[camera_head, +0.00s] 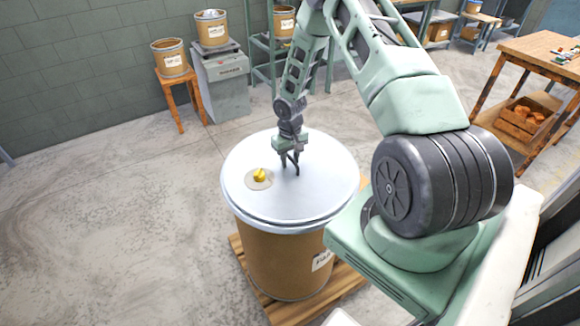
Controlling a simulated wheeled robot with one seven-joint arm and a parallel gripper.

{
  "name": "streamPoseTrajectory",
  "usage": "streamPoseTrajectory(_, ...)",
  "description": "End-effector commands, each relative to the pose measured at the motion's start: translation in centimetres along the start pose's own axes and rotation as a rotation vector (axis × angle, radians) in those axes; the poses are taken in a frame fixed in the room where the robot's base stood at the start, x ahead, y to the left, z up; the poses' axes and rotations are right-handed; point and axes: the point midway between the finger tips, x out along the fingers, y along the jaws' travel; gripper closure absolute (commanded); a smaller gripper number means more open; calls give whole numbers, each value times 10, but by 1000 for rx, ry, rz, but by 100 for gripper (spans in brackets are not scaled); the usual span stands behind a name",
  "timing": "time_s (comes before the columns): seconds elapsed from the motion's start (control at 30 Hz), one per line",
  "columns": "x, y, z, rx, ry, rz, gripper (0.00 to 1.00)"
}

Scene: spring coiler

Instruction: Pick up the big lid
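The big lid (312,195) is a pale grey, round metal disc. It sits on a large brown drum (285,258) with a white label. A small yellow knob (259,175) on a beige round patch (258,184) stands on the lid, left of its middle. My gripper (290,171) points down over the lid, to the right of the yellow knob and apart from it. Its two dark fingers are spread with a gap and nothing shows between them. I cannot tell whether the fingertips touch the lid.
The drum stands on a wooden pallet (251,268). Smaller drums stand at the back, one on a wooden stool (181,98) and one on a grey machine (222,85). A wooden workbench (540,48) is at the right. The concrete floor at the left is clear.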

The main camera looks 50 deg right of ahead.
Motion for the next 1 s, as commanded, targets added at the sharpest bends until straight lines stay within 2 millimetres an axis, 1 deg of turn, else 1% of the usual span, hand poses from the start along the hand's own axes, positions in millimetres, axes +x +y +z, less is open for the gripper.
streamPoseTrajectory(0.17,0,0,0,0,0,0,67)
streamPoseTrajectory(0.2,0,0,0,0,0,0,78)
streamPoseTrajectory(0.27,0,0,0,0,0,0,94)
streamPoseTrajectory(0.3,0,0,0,0,0,0,100)
streamPoseTrajectory(1.0,0,0,0,0,-1,0,100)
